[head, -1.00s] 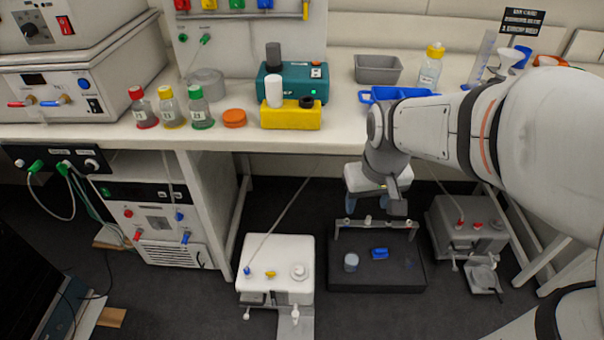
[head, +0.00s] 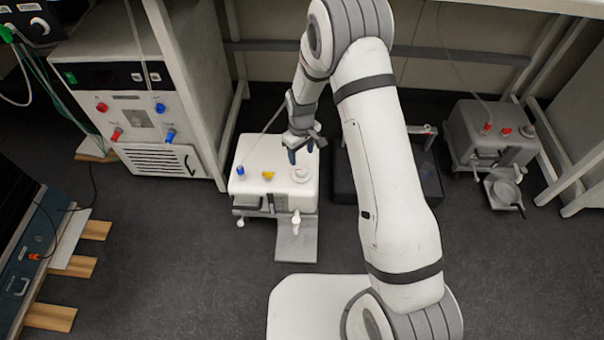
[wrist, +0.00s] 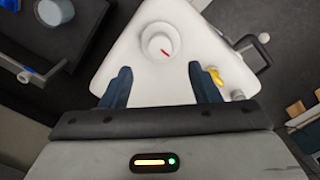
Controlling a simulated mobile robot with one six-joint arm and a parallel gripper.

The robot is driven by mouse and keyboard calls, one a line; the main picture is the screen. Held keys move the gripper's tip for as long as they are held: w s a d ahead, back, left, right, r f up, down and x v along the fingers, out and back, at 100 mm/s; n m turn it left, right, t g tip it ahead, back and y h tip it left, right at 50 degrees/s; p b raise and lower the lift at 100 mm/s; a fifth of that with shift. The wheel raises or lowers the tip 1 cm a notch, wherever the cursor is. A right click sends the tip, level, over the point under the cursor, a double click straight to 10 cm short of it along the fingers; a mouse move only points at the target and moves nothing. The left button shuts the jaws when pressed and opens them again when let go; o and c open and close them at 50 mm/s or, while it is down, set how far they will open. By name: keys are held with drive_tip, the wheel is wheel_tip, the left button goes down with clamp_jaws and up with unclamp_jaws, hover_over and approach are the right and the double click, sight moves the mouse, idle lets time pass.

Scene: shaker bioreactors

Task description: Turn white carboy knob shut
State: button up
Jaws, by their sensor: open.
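The white carboy (head: 262,151) stands on the floor under the bench. On its top is a round white knob (head: 301,173), and a yellow piece (head: 268,175) and a blue fitting (head: 240,171) sit to its left. In the wrist view the white knob (wrist: 157,52) is round and has a red mark on it. My gripper (head: 302,156) is above the carboy's top, close to the knob. In the wrist view my gripper (wrist: 157,76) is open, with its two dark blue fingers apart and the knob ahead of the gap. Nothing is between the fingers.
A grey carboy (head: 497,127) stands at the right. A dark tray (head: 345,181) is beside the white carboy, partly behind my arm.

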sight(301, 170)
wheel_tip(301, 170, down, 8)
drive_tip(key=b, duration=0.2)
drive_tip(key=shift+b, duration=0.35)
drive_tip(key=shift+c, duration=0.2)
drive_tip(key=c, duration=1)
drive_tip(key=shift+o, duration=0.2)
